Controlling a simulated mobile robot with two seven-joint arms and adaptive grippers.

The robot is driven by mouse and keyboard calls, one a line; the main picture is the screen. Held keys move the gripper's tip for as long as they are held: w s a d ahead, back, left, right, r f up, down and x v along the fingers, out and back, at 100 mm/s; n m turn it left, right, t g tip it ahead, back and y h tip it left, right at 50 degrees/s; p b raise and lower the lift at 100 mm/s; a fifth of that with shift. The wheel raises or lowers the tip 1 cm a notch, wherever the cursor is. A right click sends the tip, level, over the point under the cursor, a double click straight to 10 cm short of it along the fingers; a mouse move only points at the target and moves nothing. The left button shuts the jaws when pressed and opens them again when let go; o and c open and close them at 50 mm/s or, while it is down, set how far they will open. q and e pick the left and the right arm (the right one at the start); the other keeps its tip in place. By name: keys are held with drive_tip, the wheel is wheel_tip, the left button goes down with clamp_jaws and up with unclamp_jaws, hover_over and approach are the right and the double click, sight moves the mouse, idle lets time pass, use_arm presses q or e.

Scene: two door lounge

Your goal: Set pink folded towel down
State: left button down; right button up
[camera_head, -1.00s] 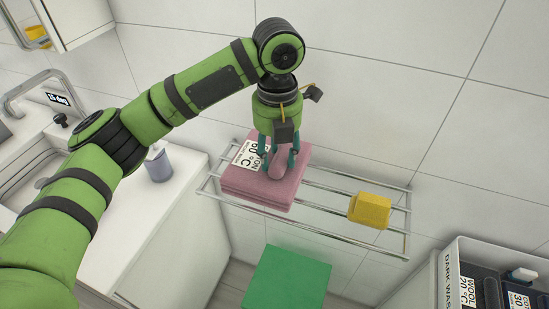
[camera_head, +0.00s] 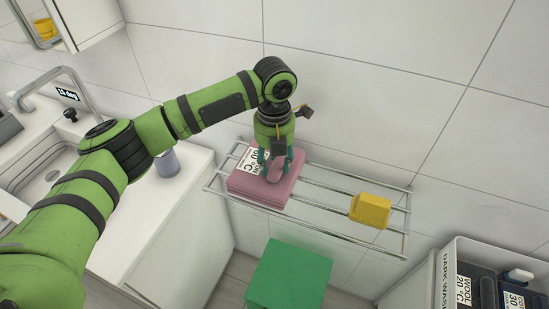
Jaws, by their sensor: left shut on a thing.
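The pink folded towel (camera_head: 258,190) is at the left end of the wall-mounted metal rack (camera_head: 330,200). It looks flat and level on the rack bars, though I cannot tell whether its whole underside touches them. A white label with "°C" print shows on its top. My left gripper (camera_head: 275,172) points down from above and is shut on a raised pink fold at the towel's top. The fingertips are partly hidden by the gripper body and the fold. My right gripper is not in view.
A yellow folded item (camera_head: 371,210) sits on the rack's right part, with bare bars between it and the towel. A green box (camera_head: 289,277) stands below. A grey cup (camera_head: 166,163) is on the left counter; labelled bins (camera_head: 447,275) are at lower right.

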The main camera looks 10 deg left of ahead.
use_arm(q)
drive_tip(key=c, duration=0.6)
unclamp_jaws()
drive_tip(key=shift+c, duration=0.2)
drive_tip(key=shift+r+b, duration=0.3)
drive_tip(key=shift+r, duration=0.25)
wheel_tip(320, 180, up, 11)
drive_tip(key=b, duration=0.2)
drive_tip(key=shift+b, duration=0.3)
